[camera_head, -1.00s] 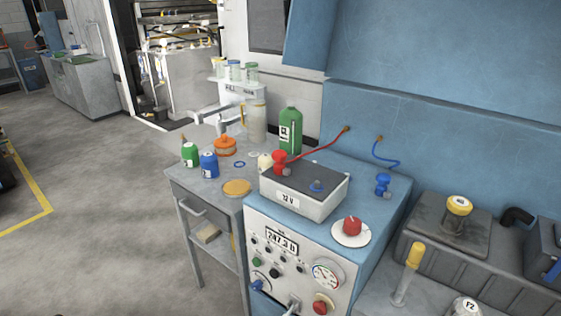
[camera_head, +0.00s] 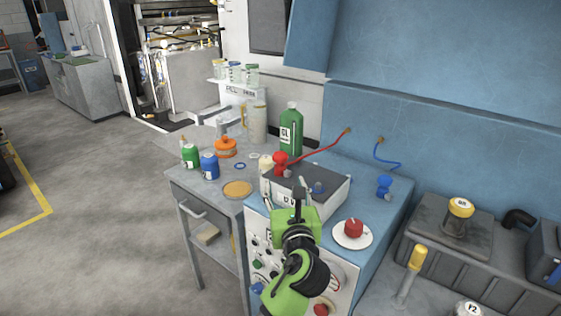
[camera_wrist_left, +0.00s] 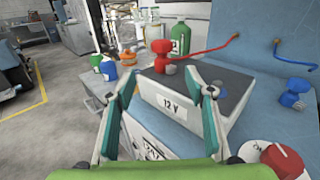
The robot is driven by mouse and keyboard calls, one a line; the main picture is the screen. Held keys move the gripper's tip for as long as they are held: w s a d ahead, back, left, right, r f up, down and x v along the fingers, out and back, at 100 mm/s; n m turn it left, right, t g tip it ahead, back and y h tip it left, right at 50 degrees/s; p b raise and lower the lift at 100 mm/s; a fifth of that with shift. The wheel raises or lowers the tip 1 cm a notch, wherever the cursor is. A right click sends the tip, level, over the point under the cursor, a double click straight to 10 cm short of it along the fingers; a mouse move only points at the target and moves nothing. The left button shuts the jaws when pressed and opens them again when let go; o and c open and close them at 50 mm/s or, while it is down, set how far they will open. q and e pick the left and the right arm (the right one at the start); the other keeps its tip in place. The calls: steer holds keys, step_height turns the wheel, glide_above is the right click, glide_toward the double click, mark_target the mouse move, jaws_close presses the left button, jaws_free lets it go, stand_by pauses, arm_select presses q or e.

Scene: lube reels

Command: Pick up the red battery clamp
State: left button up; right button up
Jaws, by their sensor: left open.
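The red battery clamp (camera_head: 281,160) stands on the far left part of the grey-topped 12 V battery (camera_head: 334,197), with a red cable running to the blue wall. It also shows in the left wrist view (camera_wrist_left: 159,55), beyond and between the fingers. My left gripper (camera_head: 285,190) is open and empty, in front of the battery and short of the clamp. It also shows in the wrist view (camera_wrist_left: 170,88), its fingers spread over the battery's front. The gripper hides part of the battery and the console front. My right gripper is not in view.
A blue clamp (camera_head: 384,186) on a blue cable stands right of the battery. A red knob (camera_head: 354,228) on a white disc is in front of it. A green bottle (camera_head: 291,130) stands behind the red clamp. Blue (camera_head: 209,166) and green (camera_head: 190,155) containers stand left.

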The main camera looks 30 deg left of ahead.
mark_target(281, 159)
arm_select(q)
steer(key=x, duration=0.8)
steer(key=shift+w+a+r, duration=0.2)
steer(key=shift+w+r, duration=0.1)
steer(key=shift+r, duration=0.05)
steer(key=shift+r+p+x, duration=0.15)
steer(key=shift+p+x, duration=0.05)
steer(key=shift+x, duration=1.1)
steer(key=shift+r+p+x, duration=0.2)
steer(key=shift+x, duration=1.15)
steer(key=shift+d, duration=0.1)
steer(key=c, duration=1.2)
